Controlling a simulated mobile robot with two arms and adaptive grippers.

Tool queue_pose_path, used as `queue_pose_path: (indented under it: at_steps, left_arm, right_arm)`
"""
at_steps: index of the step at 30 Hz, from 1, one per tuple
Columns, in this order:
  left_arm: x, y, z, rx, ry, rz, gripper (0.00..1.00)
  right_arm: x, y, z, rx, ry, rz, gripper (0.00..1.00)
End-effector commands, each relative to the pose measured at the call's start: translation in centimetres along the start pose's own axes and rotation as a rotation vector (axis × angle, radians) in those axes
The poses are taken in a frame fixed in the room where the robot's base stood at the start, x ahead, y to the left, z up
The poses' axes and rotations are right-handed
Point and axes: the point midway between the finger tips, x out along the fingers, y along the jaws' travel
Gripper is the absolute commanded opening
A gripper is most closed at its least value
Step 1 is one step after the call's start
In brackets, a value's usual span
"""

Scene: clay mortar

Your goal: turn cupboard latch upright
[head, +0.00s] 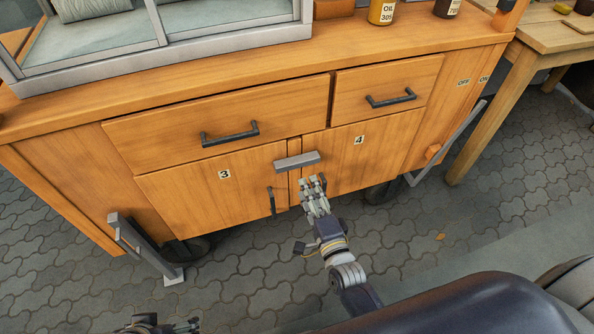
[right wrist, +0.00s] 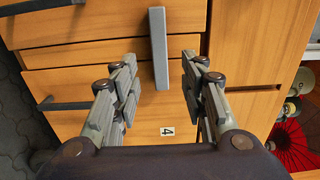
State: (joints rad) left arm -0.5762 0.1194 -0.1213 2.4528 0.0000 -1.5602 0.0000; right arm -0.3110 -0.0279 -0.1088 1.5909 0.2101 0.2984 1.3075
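The cupboard latch (head: 297,160) is a grey bar lying roughly level across the top of the post between doors 3 (head: 200,200) and 4 (head: 375,150). In the right wrist view the latch (right wrist: 158,47) runs up and down the picture, its lower end framed between the fingertips. My right gripper (head: 313,182) is open and empty, just below and right of the latch in the head view. In the right wrist view its fingers (right wrist: 161,75) stand apart on both sides, with no visible contact. My left gripper (head: 163,325) is only partly in view at the bottom edge.
Above the doors are two drawers with dark handles (head: 230,135) (head: 391,98). Door 3 has a dark handle (head: 271,202) left of my right gripper. Grey metal bars (head: 140,245) (head: 450,140) stand out at both sides of the cabinet. Paved floor lies in front.

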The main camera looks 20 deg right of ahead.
Motion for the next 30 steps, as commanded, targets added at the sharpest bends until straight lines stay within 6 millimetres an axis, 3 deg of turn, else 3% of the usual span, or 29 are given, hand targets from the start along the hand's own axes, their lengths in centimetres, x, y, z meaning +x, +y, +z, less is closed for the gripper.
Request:
queue_pose_path:
  at_steps: [9,15,28,30]
  left_arm:
    - [0.4,0.0,0.4,0.0,0.003,-0.001,0.79]
    - [0.8,0.0,0.5,0.0,0.003,-0.001,0.79]
    - [0.9,0.0,0.5,0.0,0.004,-0.001,0.79]
    - [0.9,0.0,0.5,0.0,0.004,-0.001,0.79]
  right_arm:
    - [5.9,0.1,0.0,-0.001,0.0,-0.002,0.4]
    - [8.2,0.1,0.0,-0.001,0.0,0.0,0.4]
    - [9.0,0.1,0.0,-0.002,-0.001,0.002,0.4]
    - [9.0,0.1,0.0,-0.002,-0.001,0.002,0.24]
